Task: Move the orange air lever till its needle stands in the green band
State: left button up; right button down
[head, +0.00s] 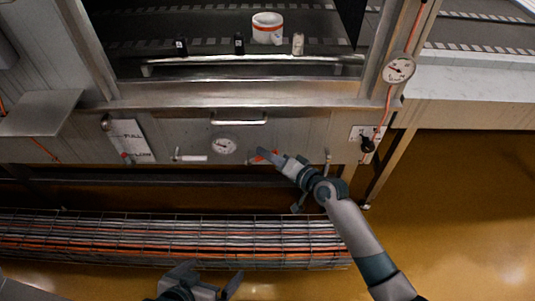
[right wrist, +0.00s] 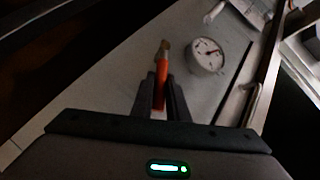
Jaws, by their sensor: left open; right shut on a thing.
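The orange air lever (head: 260,157) sits on the steel front panel, partly hidden by my right gripper (head: 270,154). In the right wrist view the orange lever (right wrist: 162,66) stands between the two dark fingers of my right gripper (right wrist: 160,88), which are shut on it. A round white gauge (head: 223,146) is just left of the lever in the head view. It also shows in the right wrist view (right wrist: 207,56), with a dark needle; its green band cannot be made out. My left gripper (head: 205,281) is open and empty at the bottom, away from the panel.
A second gauge (head: 398,69) hangs on the right post, above a black knob (head: 367,145). A white lever (head: 191,158) is left of the near gauge. A bar handle (head: 239,121) sits above it. A wire tray of cables (head: 150,240) runs below the panel. Floor at right is clear.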

jog(key=c, duration=1.7)
grip_release()
jog(key=shift+c, duration=0.2)
pick_arm(q)
jog(key=shift+s+a+f+g+y+p, duration=0.2)
jog(key=shift+s+a+g+p, duration=0.1)
jog(key=shift+a+p, duration=0.15)
jog(key=shift+s+a+f+g+y+p, duration=0.1)
jog(key=shift+s+a+g+y+p, duration=0.1)
jog(key=shift+a+g+p, duration=0.25)
pick_arm(e)
jog(key=v, duration=1.7)
jog(key=shift+d, duration=0.2)
pick_arm(q)
jog(key=shift+s, duration=0.1)
pick_arm(e)
jog(key=shift+s, duration=0.15)
jog(key=shift+f, duration=0.1)
